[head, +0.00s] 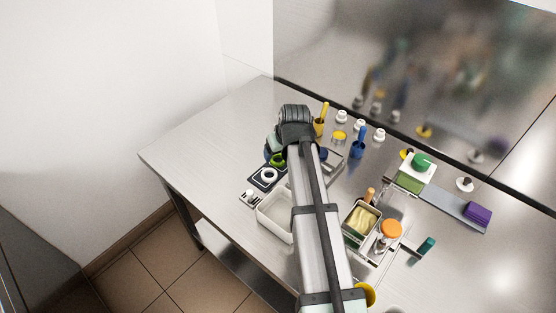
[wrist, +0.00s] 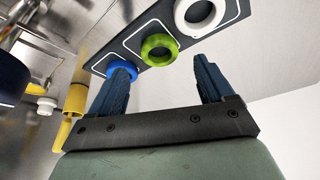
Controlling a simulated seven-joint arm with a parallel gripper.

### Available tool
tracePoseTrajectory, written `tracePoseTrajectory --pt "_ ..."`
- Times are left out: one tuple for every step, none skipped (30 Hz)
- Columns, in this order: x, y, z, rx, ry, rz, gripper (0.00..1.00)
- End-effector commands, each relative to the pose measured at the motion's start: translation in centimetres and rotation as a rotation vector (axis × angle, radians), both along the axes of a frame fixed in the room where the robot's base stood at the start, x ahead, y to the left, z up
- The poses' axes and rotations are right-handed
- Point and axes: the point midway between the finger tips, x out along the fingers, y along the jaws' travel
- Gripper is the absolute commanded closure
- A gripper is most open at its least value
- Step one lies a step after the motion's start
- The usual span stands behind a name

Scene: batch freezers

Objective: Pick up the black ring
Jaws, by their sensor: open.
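My gripper (wrist: 163,78) is open, its two dark blue fingers apart with nothing between them. Beyond the fingertips lies a dark mat (wrist: 131,41) with white outlines. On it are a blue ring (wrist: 122,70) by the left finger, a green ring (wrist: 159,49) and a white ring (wrist: 199,14). I cannot make out a black ring in either view. In the head view the arm hides part of the mat; the white ring (head: 268,174) and green ring (head: 278,161) show to its left. The fingers are hidden there.
A pale empty tray (head: 268,222) stands left of my arm. Yellow and blue cups, white knobs and a yellow round piece (head: 339,135) stand behind. A green block (head: 411,183), orange lid (head: 391,229) and purple block (head: 478,213) are right. The table's left end is clear.

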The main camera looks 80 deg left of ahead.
Motion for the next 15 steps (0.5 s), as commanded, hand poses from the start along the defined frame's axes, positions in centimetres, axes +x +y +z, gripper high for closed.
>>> tracePoseTrajectory --pt "-0.1 0.2 -0.7 -0.002 0.000 0.000 0.19" --pt "-0.1 0.3 -1.0 -0.002 0.000 0.000 0.19" --pt "-0.2 0.5 -1.5 -0.002 0.000 0.000 0.19" --pt "-0.2 0.6 -1.9 -0.002 0.000 0.000 0.19" --pt "-0.3 0.8 -2.3 -0.002 0.000 0.000 0.19" --pt "-0.3 1.0 -2.8 -0.002 0.000 0.000 0.19" --pt "-0.4 1.1 -3.1 -0.002 0.000 0.000 0.19" --pt "-0.4 1.2 -3.4 -0.002 0.000 0.000 0.19" --pt "-0.4 1.3 -3.6 -0.001 0.001 0.000 0.19" --pt "-0.5 1.3 -3.7 -0.001 0.000 0.000 0.19" --pt "-0.5 1.3 -3.8 -0.001 0.000 0.000 0.19" --pt "-0.5 1.4 -3.8 0.000 0.000 0.000 0.19" --pt "-0.5 1.3 -3.8 0.000 0.000 0.000 0.19" --pt "-0.5 1.3 -3.8 0.000 0.000 0.000 0.19" --pt "-0.5 1.3 -3.8 0.000 0.000 0.000 0.19"
